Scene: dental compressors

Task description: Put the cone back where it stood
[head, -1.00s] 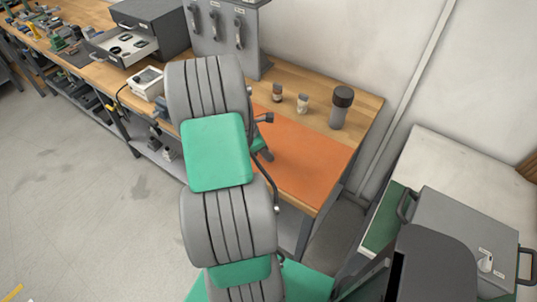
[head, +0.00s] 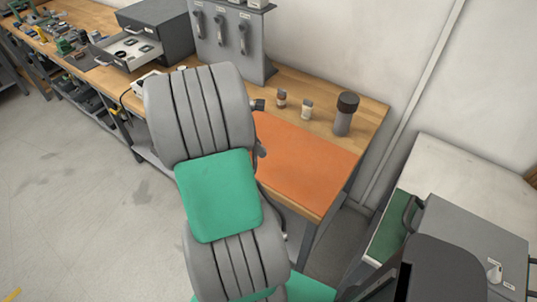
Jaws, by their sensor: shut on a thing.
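No cone can be made out in the head view. My arm, with grey ribbed and green segments, fills the middle of the picture and stands in front of part of the workbench (head: 372,108). My gripper is not visible, and neither is anything it holds. A small dark part shows at the arm's right edge over the bench, and I cannot tell what it is. An orange mat (head: 305,165) lies on the bench to the right of my arm, and its visible part is bare.
Behind the mat stand two small jars (head: 281,98) (head: 306,110) and a dark-capped grey cylinder (head: 344,115). A grey tool panel (head: 232,45) and a cabinet with an open drawer (head: 130,50) stand farther left. A grey case (head: 470,235) is at the lower right. Floor at left is clear.

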